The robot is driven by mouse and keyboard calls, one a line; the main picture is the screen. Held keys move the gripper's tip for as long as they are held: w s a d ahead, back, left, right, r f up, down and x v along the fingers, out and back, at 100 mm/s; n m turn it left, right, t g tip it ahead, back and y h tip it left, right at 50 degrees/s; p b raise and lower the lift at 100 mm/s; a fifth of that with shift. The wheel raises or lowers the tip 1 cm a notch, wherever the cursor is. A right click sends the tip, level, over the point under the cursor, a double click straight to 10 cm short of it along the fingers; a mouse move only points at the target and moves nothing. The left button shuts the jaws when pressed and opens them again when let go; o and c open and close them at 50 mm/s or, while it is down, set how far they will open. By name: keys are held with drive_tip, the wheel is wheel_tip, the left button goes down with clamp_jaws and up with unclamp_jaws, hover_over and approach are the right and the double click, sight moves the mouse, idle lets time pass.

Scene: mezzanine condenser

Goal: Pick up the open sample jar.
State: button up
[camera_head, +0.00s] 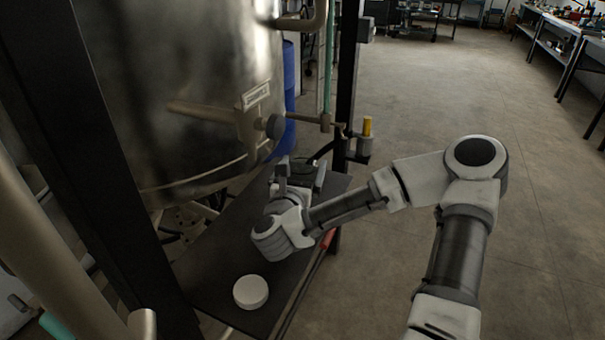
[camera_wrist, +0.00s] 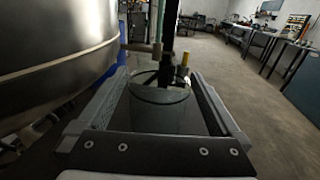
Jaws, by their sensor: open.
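A clear, dark-looking jar (camera_wrist: 160,95) with a round rim shows between the fingers in the wrist view; its lower part is hard to make out. In the head view, the glassy shape of the jar (camera_head: 298,169) is partly hidden by my gripper (camera_head: 301,176), over the far part of a dark shelf. My gripper (camera_wrist: 159,76) is open, one finger on each side of the jar. I cannot tell whether either finger touches it. A white round lid-like disc (camera_head: 250,292) lies on the near part of the shelf.
The dark shelf (camera_head: 225,262) runs beside a large steel tank (camera_head: 185,90). A valve with a pipe (camera_head: 300,118) and a black post (camera_head: 346,75) stand behind the gripper. A blue drum (camera_head: 289,75) is beyond the tank. Open floor (camera_head: 500,110) lies to the right.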

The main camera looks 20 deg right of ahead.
drive_tip(key=c, duration=1.3)
drive_tip(key=shift+r, duration=0.25)
